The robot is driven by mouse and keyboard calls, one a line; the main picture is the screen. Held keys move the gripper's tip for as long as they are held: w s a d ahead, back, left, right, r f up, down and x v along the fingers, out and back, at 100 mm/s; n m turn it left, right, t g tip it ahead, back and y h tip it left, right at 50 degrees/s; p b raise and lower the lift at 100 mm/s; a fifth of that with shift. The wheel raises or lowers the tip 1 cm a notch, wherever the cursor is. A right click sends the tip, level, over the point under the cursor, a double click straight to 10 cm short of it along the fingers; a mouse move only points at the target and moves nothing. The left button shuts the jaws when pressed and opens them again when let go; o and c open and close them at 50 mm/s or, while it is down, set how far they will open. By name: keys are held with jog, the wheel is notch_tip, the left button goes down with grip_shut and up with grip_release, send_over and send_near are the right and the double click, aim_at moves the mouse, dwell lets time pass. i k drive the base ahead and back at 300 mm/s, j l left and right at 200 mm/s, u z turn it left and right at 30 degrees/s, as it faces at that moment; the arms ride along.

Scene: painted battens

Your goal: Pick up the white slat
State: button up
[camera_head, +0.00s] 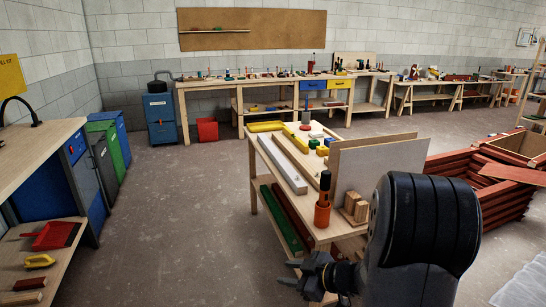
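The white slat (282,163) lies flat along the left edge of the wooden worktable (283,191) in the middle of the view. It runs from the far left corner toward the near end. A bare wood-coloured strip (297,143) lies beside it on the right. My gripper (291,274) is low in the view, in front of the worktable's near end and well apart from the slat. Its dark fingers point left and hold nothing that I can see. Their gap is too small and dark to judge.
An orange cup with a dark-handled tool (322,214) and wooden blocks (354,207) stand at the worktable's near end. Upright boards (376,167) rise on its right. Green (287,217) and red-brown battens lie on the lower shelf. The floor left of the table is clear.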

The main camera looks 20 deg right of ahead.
aim_at(300, 188)
jog(key=i+j, duration=0.15)
jog(key=i, duration=0.35)
jog(key=i+j, duration=0.1)
jog(key=i, duration=0.45)
jog(key=i+j, duration=0.15)
jog(key=i, duration=0.35)
jog(key=i+j, duration=0.15)
jog(key=i, duration=0.35)
jog(key=i+j+z, duration=0.15)
jog(key=i, duration=0.35)
jog(key=i+j, duration=0.25)
jog(key=i, duration=0.3)
jog(key=i+z, duration=0.1)
jog(key=z, duration=1.55)
